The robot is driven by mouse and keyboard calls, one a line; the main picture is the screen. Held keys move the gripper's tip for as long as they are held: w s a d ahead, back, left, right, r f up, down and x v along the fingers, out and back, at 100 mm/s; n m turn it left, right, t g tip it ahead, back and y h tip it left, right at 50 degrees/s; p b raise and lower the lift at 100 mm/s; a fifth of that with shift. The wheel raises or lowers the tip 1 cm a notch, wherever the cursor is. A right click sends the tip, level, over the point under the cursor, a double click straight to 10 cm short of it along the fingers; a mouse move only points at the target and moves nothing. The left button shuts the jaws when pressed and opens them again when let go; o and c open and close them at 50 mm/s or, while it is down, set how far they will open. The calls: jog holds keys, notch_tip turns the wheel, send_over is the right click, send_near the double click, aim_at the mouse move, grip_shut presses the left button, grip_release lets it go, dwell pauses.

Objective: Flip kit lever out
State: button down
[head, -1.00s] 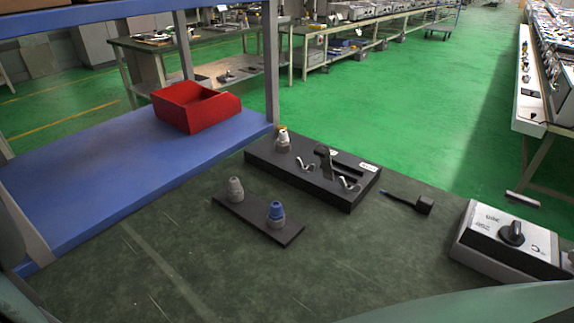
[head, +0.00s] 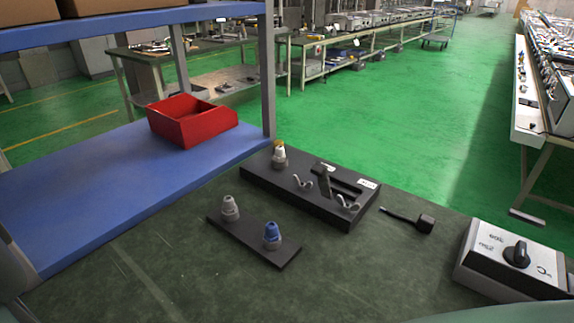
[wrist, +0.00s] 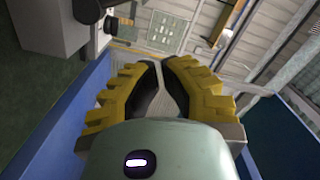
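The black kit block (head: 262,178) lies on the dark green bench top in the head view. A dark lever (head: 325,182) stands up from its middle, between two small metal clips (head: 302,182). A capped fitting with a white and yellow top (head: 279,155) sits at its back left corner. My gripper (wrist: 160,62) shows only in the wrist view. Its two yellow ribbed fingers with dark pads are drawn together at the tips, with nothing seen between them. It is away from the kit, which is not in the wrist view.
A dark plate (head: 262,246) with a grey fitting (head: 230,208) and a blue-topped fitting (head: 271,236) lies in front of the kit. A black tool (head: 424,223) and a dial box (head: 505,250) are at right. A red bin (head: 190,122) stands on the blue shelf (head: 90,185).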

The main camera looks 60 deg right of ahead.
jog(key=d, duration=0.6)
jog(key=shift+d, duration=0.25)
jog(key=shift+r, duration=0.15)
